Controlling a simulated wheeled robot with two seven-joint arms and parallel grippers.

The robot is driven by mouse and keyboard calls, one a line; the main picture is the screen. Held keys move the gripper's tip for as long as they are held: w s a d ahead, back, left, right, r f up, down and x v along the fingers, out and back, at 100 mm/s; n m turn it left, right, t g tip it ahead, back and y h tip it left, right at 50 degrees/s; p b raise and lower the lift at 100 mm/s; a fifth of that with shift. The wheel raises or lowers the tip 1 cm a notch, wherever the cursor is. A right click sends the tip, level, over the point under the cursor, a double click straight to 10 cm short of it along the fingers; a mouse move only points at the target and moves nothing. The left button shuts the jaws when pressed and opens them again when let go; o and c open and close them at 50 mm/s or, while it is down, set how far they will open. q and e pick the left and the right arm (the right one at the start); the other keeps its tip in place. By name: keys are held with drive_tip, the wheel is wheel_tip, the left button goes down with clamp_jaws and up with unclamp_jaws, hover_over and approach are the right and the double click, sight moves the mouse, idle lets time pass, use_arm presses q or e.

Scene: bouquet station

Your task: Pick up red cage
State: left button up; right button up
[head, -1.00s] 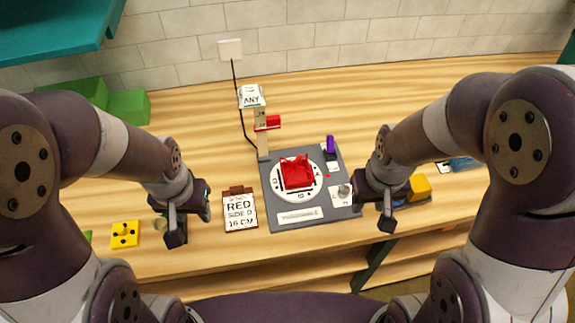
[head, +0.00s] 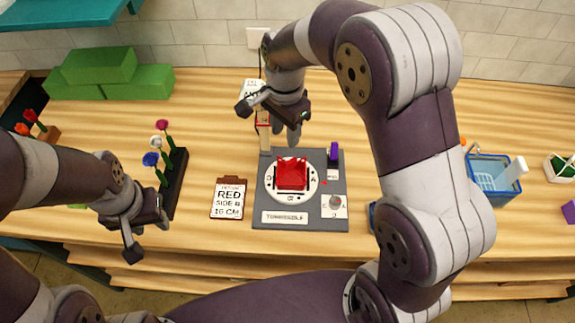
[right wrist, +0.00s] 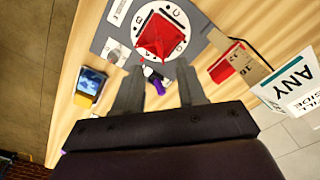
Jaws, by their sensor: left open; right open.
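The red cage (head: 292,174) sits on the round white turntable (head: 271,189) of the grey station board in the head view. It also shows in the right wrist view (right wrist: 160,36), beyond the fingertips. My right gripper (head: 272,112) is open and empty, above and behind the cage near the post. In the right wrist view its two fingers (right wrist: 160,88) are spread, with the cage ahead of them and not between them. My left gripper (head: 146,228) is open and empty at the left, near the table's front edge, well apart from the cage.
A clipboard sign (head: 228,198) reading RED lies left of the grey board (head: 331,188). A purple piece (head: 334,154) and a grey knob (head: 336,202) stand on the board. A flower rack (head: 173,184), green blocks (head: 100,68) and a blue basket (head: 490,178) stand farther out.

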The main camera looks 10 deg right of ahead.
drive_tip(key=p, duration=0.2)
hover_over(289, 163)
drive_tip(key=f, duration=0.6)
drive_tip(key=shift+a+f, duration=0.2)
drive_tip(key=shift+f, duration=0.15)
wheel_tip(289, 163, down, 5)
drive_tip(key=shift+d+p, duration=0.15)
drive_tip(key=shift+p, duration=0.7)
drive_tip(key=shift+f, duration=0.4)
drive_tip(key=shift+r, duration=0.1)
clamp_jaws()
